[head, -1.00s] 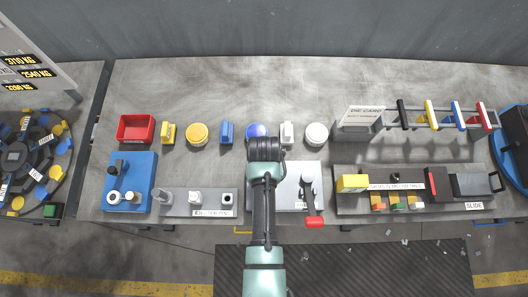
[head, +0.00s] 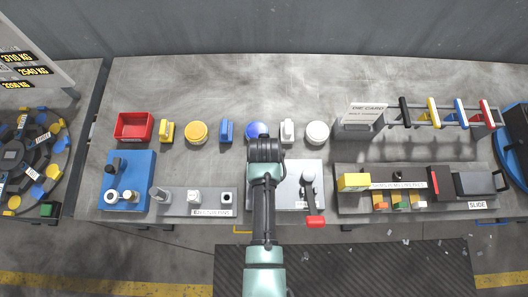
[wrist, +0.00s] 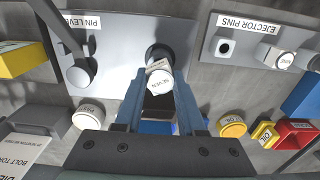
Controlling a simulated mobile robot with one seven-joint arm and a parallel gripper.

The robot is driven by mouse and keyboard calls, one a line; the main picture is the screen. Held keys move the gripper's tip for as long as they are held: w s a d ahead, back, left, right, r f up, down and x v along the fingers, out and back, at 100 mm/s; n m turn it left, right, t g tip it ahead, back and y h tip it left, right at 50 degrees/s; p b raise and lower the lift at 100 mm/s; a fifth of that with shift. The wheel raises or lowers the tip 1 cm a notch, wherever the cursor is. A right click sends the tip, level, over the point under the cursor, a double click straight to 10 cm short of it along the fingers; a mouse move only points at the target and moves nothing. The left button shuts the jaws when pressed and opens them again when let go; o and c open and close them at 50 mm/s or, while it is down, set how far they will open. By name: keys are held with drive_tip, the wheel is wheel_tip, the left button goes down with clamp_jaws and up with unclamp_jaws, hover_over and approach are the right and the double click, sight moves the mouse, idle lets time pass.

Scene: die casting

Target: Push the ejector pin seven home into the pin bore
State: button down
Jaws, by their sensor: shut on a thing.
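Ejector pin seven (wrist: 160,79), a pale cylinder with a "SEVEN" label on its end, sits between the two blue fingers of my gripper (wrist: 158,100) in the wrist view. My gripper is shut on it. The dark round pin bore (wrist: 155,50) is in the grey "PIN LEVER" plate (wrist: 125,33), right at the pin. The pin covers part of the bore, and I cannot tell how deep it is in. In the head view my arm hides the pin and bore; the plate (head: 313,170) shows beside my arm.
The lever (head: 312,200) with its red handle stands right of my arm. The ejector pins rack (head: 175,207) is to the left, with pins and an open hole. Coloured buttons and blocks line the back, with a red bin (head: 133,126). The slide fixture (head: 350,208) is at right.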

drive_tip(key=shift+f+b, duration=0.7)
drive_tip(key=shift+f, duration=0.3)
drive_tip(key=shift+c, duration=2.1)
unclamp_jaws()
drive_tip(key=shift+r, duration=0.15)
wheel_tip(320, 180, up, 13)
drive_tip(key=b, duration=0.1)
